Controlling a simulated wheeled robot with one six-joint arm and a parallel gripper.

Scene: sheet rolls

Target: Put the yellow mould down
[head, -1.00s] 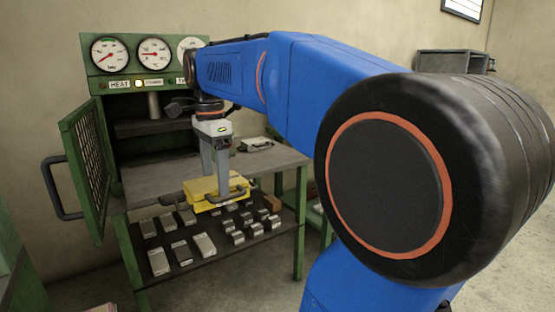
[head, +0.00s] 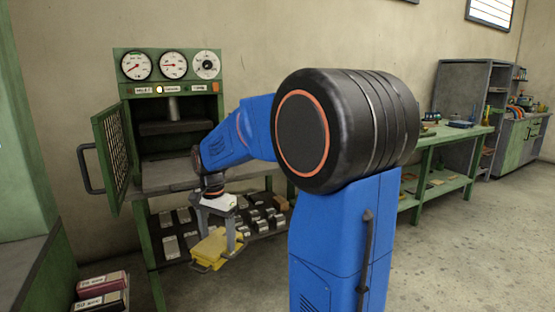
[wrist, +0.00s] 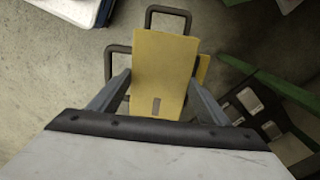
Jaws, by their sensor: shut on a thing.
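The yellow mould (head: 212,247) is a flat yellow block with dark loop handles. My gripper (head: 227,250) is shut on it and holds it off the floor, in front of the press's lower shelf. In the wrist view the yellow mould (wrist: 163,75) lies between the two fingers of my gripper (wrist: 157,95), with one loop handle beyond its far end and another at its left. A second yellow part shows at its right edge. The gap between the mould and the floor is hard to judge.
The green press (head: 168,90) has its mesh door (head: 110,155) open to the left and a grey worktop (head: 170,178). Its lower shelf holds several metal blocks (head: 171,248). Red and dark boxes (head: 102,290) stand at lower left. A green workbench (head: 450,140) stands at right, with open floor before it.

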